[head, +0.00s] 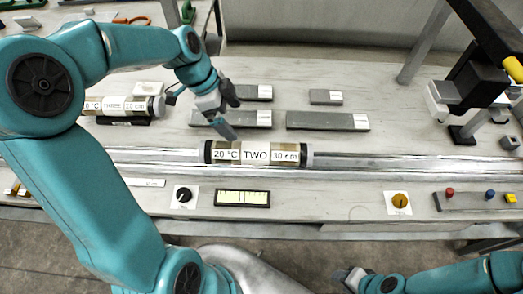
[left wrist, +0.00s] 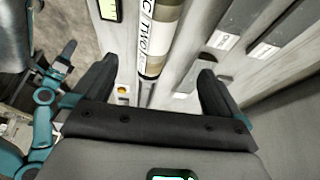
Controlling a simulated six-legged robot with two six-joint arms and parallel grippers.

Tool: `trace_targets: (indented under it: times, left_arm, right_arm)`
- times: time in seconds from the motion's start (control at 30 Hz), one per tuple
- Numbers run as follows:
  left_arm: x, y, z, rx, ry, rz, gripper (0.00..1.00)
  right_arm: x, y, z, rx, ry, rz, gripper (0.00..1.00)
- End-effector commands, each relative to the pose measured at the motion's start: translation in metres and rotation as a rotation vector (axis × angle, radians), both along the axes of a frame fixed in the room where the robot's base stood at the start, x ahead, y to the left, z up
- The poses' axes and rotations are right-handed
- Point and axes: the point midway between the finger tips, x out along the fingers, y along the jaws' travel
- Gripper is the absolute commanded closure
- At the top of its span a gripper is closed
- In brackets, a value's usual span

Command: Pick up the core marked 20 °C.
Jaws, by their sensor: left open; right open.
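The core labelled "20 °C TWO 30 cm" (head: 256,153) lies level on the rail in the middle of the bench, with dark end caps. My left gripper (head: 229,115) is open and empty, above and behind the core, apart from it. In the left wrist view the core (left wrist: 160,38) runs lengthwise between the open fingers (left wrist: 154,82), beyond their tips. A second core (head: 125,106) lies at the left behind my left arm; its label ends in "0 °C", and the first part is hidden. My right gripper (head: 347,277) is low at the front, away from the core.
Flat grey slabs (head: 328,121) lie behind the rail (head: 400,163). A black dial (head: 183,196), a gauge (head: 242,198), an orange knob (head: 399,200) and a button strip (head: 470,201) line the front edge. A black device (head: 475,87) stands at right.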

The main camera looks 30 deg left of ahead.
Motion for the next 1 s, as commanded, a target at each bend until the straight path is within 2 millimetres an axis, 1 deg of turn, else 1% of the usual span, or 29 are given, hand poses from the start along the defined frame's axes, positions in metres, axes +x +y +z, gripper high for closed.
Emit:
trace_targets:
  times: [0.07, 0.13, 0.4, 0.5, 0.67, 0.77, 0.87, 0.93, 1.0]
  left_arm:
    - [-0.003, 0.0, -0.004, 0.0, -0.002, -0.01, 0.0]
    - [-0.004, -0.004, -0.014, 0.0, 0.0, -0.014, 0.0]
    - [0.004, -0.026, -0.073, -0.001, 0.002, -0.013, 0.0]
    - [0.008, -0.031, -0.088, 0.0, 0.0, -0.012, 0.0]
    - [0.012, -0.036, -0.1, 0.002, -0.003, -0.011, 0.0]
    - [0.013, -0.039, -0.109, 0.0, 0.0, -0.011, 0.0]
    - [0.014, -0.044, -0.125, -0.001, 0.003, -0.012, 0.0]
    - [0.016, -0.047, -0.137, -0.001, 0.001, -0.012, 0.0]
    - [0.019, -0.05, -0.144, 0.001, -0.001, -0.011, 0.0]
  right_arm:
    - [0.0, 0.0, -0.001, 0.0, 0.001, 0.0, 0.57]
    - [0.0, 0.0, 0.001, 0.0, 0.001, 0.0, 0.57]
    - [0.0, 0.0, 0.008, 0.0, 0.001, 0.0, 0.57]
    - [0.0, 0.0, 0.009, 0.0, 0.001, 0.0, 0.57]
    - [0.0, 0.0, 0.011, 0.0, 0.001, 0.0, 0.57]
    - [0.0, 0.0, 0.016, 0.0, 0.001, 0.0, 0.57]
    - [0.0, 0.0, 0.023, 0.0, 0.001, 0.0, 0.57]
    - [0.0, 0.0, 0.024, 0.0, 0.0, 0.0, 0.57]
    - [0.0, 0.0, 0.025, 0.0, 0.001, 0.0, 0.57]
